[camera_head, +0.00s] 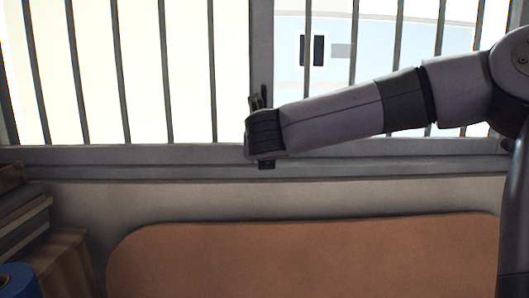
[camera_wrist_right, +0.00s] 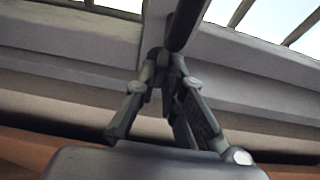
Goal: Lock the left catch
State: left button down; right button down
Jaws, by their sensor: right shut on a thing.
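A dark window catch (camera_head: 264,91) shows as a short upright piece on the middle upright of the window frame, mostly hidden behind my right arm's wrist. In the right wrist view it is a dark bar (camera_wrist_right: 185,24) running up and to the right from the fingertips. My right gripper (camera_head: 256,103) is at the lower end of this catch. In the right wrist view its fingers (camera_wrist_right: 166,60) come together around the bar's lower end. Whether the catch is locked cannot be told. My left gripper is not in view.
The barred window (camera_head: 185,70) fills the back, with a grey sill (camera_head: 120,160) beneath. A brown rounded panel (camera_head: 300,258) stands below it. Stacked books (camera_head: 22,222), a wooden box (camera_head: 65,258) and a blue roll (camera_head: 18,282) are at the lower left.

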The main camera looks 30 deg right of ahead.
jog(key=shift+f, duration=0.2)
jog(key=c, duration=1.7)
grip_release()
jog(key=shift+r, duration=0.1)
jog(key=v, duration=1.2)
jog(key=shift+r, duration=0.1)
